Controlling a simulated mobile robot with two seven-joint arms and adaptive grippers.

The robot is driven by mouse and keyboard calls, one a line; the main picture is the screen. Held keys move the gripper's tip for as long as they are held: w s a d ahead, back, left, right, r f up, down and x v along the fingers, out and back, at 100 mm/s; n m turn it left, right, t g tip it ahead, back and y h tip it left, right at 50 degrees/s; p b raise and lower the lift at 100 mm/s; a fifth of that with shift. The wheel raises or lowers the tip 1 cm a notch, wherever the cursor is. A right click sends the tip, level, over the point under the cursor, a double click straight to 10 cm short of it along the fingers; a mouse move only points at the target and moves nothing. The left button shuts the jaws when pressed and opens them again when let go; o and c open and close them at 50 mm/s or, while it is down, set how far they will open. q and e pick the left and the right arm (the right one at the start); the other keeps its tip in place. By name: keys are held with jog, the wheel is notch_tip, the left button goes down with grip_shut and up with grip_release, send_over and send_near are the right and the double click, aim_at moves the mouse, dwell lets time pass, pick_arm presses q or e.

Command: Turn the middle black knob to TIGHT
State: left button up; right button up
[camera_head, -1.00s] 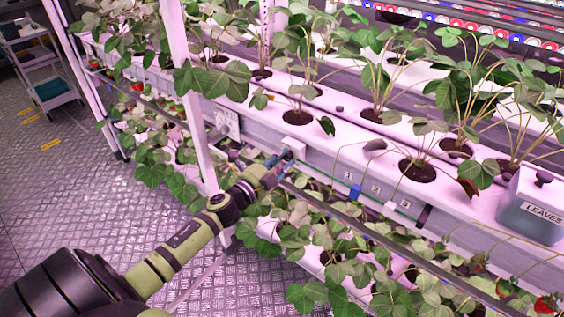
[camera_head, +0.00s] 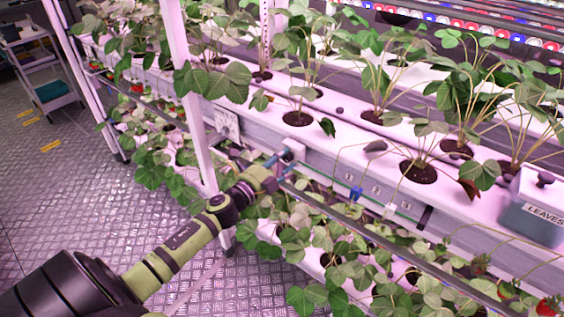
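My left gripper (camera_head: 279,162) is at the front face of the white rack rail. Its two bluish fingertips point at a small white box (camera_head: 294,147) on that face. A small dark part lies at the fingertips. I cannot tell whether it is the middle black knob or part of the gripper. The fingertips look a little apart, but whether they grip anything is too small to tell. No TIGHT marking is readable. My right gripper is not in view.
Small numbered labels (camera_head: 376,190) and a blue clip (camera_head: 356,193) lie right of the gripper along the rail. A box marked LEAVES (camera_head: 536,205) stands at the right. A white post (camera_head: 192,100) rises close left of my arm. Strawberry plants hang below.

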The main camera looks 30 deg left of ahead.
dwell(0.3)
pick_arm(q)
jog(key=shift+s, duration=0.3)
jog(key=s+a, duration=0.1)
jog(key=s, duration=1)
jog(key=shift+s, duration=0.2)
jog(key=s+f+n+g+y, duration=0.1)
jog(key=s+f+n+g, duration=0.35)
jog(key=f, duration=1.05)
jog(key=s+f+n+g+y, duration=0.25)
jog(key=s+f+n, duration=0.3)
jog(key=f, duration=0.95)
jog(key=s+d+f+n+g, duration=0.2)
jog(key=s+f, duration=0.4)
jog(key=s, duration=0.3)
jog(key=s+d+f+n+g+h, duration=0.1)
jog(key=s+d+f+n+g, duration=0.2)
jog(key=s+d+f, duration=0.4)
jog(key=s+d+f+n+g+h, duration=0.1)
jog(key=s+d+f+g, duration=0.4)
jog(key=s, duration=0.6)
notch_tip(320, 180, down, 2)
jog(key=shift+d+n, duration=0.15)
jog(key=shift+n, duration=0.55)
jog(key=shift+s, duration=0.1)
